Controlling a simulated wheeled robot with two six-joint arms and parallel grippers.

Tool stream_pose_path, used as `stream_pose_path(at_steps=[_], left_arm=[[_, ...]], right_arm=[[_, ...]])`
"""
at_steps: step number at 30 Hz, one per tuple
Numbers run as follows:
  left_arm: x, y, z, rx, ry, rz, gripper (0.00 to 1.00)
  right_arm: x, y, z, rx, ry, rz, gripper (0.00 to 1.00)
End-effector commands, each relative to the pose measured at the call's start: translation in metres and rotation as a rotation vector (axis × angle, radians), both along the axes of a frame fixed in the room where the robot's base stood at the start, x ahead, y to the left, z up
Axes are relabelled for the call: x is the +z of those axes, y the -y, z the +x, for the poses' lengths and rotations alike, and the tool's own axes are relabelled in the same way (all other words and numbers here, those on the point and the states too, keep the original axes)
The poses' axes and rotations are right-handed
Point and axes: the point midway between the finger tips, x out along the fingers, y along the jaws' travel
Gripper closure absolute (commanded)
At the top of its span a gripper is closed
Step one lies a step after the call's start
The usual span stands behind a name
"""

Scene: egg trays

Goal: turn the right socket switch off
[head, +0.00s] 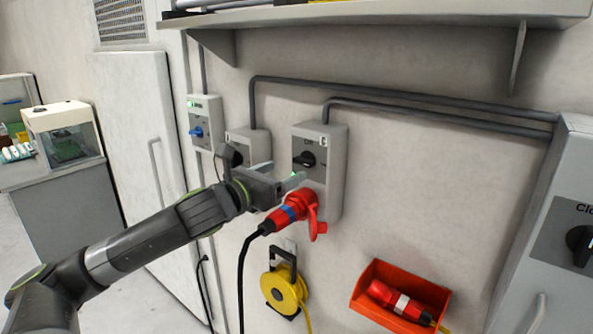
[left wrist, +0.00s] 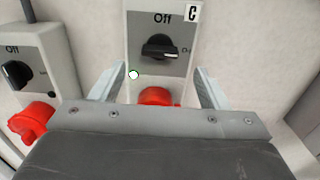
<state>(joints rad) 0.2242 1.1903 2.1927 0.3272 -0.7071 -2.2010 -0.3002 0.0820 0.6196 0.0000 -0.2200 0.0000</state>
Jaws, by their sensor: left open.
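The right socket box (head: 335,170) is grey and fixed to the wall, with a black rotary switch (head: 304,159) under an "Off" label. In the left wrist view the right switch (left wrist: 159,47) lies horizontal, its white mark at the right end, toward the partly readable "On" side. A small green light (left wrist: 133,74) glows below it. A red plug (head: 293,211) with a black cable is in this socket. My left gripper (head: 281,172) is open and empty in front of the box. In the left wrist view its fingers (left wrist: 161,82) stand apart, below the switch. My right gripper is out of view.
A second socket box (head: 238,142) is just left, partly hidden by my left arm. A grey box with a blue switch (head: 197,131) is further left. A yellow cable reel (head: 283,290) and red bin (head: 365,291) are below. A shelf (head: 400,12) overhangs.

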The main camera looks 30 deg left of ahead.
Motion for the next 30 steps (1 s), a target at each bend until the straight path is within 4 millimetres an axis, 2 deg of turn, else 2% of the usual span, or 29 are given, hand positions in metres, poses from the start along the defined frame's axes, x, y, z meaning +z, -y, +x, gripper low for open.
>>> stream_pose_path(at_steps=[15,28,30], left_arm=[[0.000,0.003,0.052,0.002,0.001,-0.002,0.31],[0.000,0.004,0.058,0.001,0.000,0.000,0.31],[0.000,0.004,0.058,0.001,0.000,0.001,0.40]], right_arm=[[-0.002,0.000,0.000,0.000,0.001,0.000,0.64],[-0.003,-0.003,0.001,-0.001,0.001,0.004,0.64],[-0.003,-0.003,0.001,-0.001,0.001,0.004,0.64]])
